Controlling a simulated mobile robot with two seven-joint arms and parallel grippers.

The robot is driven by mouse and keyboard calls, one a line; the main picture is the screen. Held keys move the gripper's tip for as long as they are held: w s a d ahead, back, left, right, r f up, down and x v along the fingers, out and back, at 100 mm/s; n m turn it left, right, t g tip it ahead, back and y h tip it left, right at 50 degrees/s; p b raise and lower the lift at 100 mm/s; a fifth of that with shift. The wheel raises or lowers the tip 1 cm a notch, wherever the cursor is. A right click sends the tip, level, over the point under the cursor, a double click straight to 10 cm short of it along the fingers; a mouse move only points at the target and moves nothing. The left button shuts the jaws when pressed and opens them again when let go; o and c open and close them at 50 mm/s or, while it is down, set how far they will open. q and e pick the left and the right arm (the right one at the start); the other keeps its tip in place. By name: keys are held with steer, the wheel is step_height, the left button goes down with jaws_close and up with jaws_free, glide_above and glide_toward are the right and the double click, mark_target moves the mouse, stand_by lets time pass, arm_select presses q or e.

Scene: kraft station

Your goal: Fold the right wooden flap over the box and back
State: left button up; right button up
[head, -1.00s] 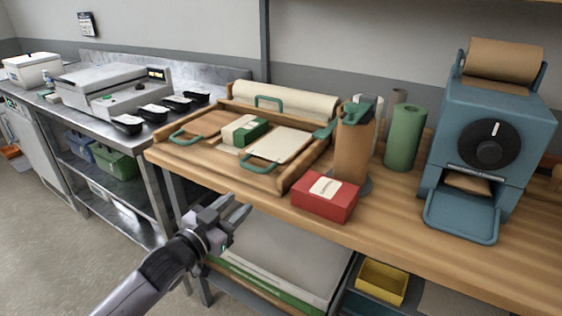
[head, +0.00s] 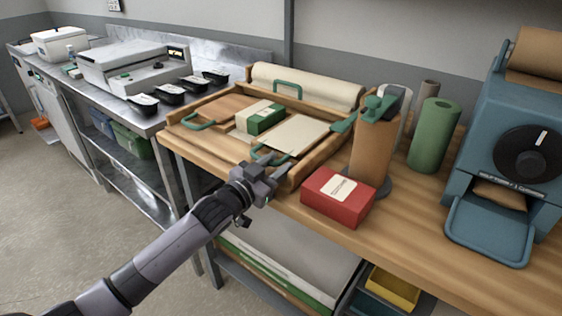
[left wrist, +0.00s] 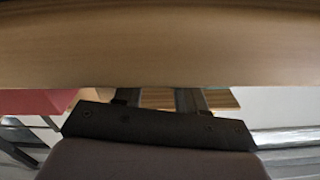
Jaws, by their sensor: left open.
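A wooden folding frame (head: 170,133) with green handles lies on the bench. A small green and cream box (head: 265,119) sits in its middle. The right flap (head: 297,134), a pale panel, lies flat to the right of the box, with a green handle (head: 262,156) at its front edge. My left gripper (head: 272,172) is open and empty at the frame's front side, near that handle. In the left wrist view its two fingers (left wrist: 158,98) show below a broad wooden surface (left wrist: 160,45); the handle is mostly hidden there. My right gripper is out of view.
A red box (head: 338,196) stands close to the right of my gripper. Behind it are a brown roll on a stand (head: 370,152) and a green roll (head: 433,135). A blue dispenser (head: 500,150) stands at the right. Open floor lies at the lower left.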

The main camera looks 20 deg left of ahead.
arm_select(q)
steer(key=shift+x, duration=1)
steer(key=shift+c, duration=0.3)
jaws_close()
steer(key=shift+d+r, duration=0.1)
